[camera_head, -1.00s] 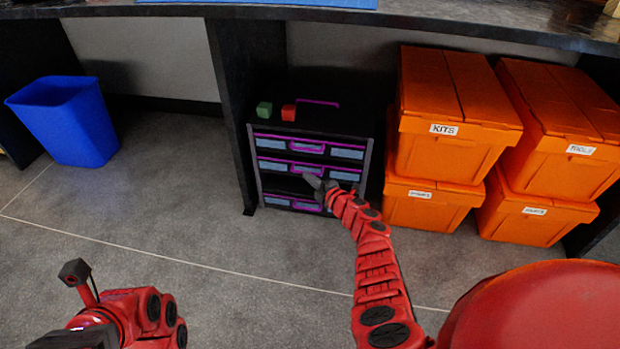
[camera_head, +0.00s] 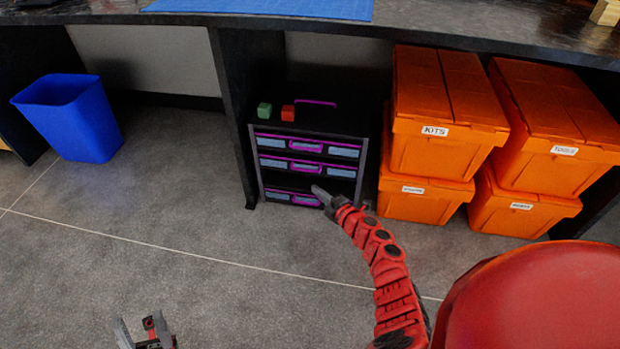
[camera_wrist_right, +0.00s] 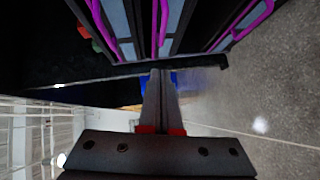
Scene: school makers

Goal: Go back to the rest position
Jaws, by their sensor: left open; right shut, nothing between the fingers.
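My left gripper (camera_head: 142,325) is open and empty at the bottom edge of the head view, over bare floor; its arm is out of frame. My right gripper (camera_head: 317,190) is shut and empty, in front of the lower right part of the black drawer cabinet (camera_head: 257,172). I cannot tell in the head view whether it touches the cabinet. In the right wrist view the right gripper's fingers (camera_wrist_right: 160,75) are together, and the cabinet's purple handles (camera_wrist_right: 163,22) show beyond them.
A green cube (camera_head: 264,109) and a red cube (camera_head: 288,113) sit on the cabinet. Stacked orange bins (camera_head: 445,155) stand to its right. A blue bin (camera_head: 72,120) stands at left.

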